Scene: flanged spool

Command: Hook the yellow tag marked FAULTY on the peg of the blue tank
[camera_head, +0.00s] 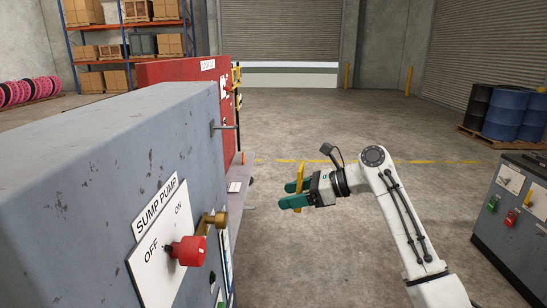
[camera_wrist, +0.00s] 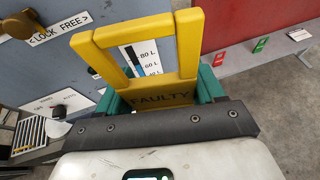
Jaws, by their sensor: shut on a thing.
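My gripper (camera_head: 295,194), with green fingers, is shut on the yellow tag (camera_head: 300,174) and holds it in the air. In the wrist view the tag (camera_wrist: 160,82) reads FAULTY and has a large open frame at its outer end. A blue-grey body (camera_head: 120,130), which seems to be the blue tank, stands left of the gripper. A thin metal peg (camera_head: 224,127) sticks out from its side, apart from the tag and up and left of it. In the wrist view a litre gauge (camera_wrist: 148,58) shows through the frame; I cannot make out the peg there.
A red cabinet (camera_head: 190,75) stands behind. A dark cabinet with switches (camera_head: 510,215) and blue drums (camera_head: 505,112) are at right. The floor between is clear.

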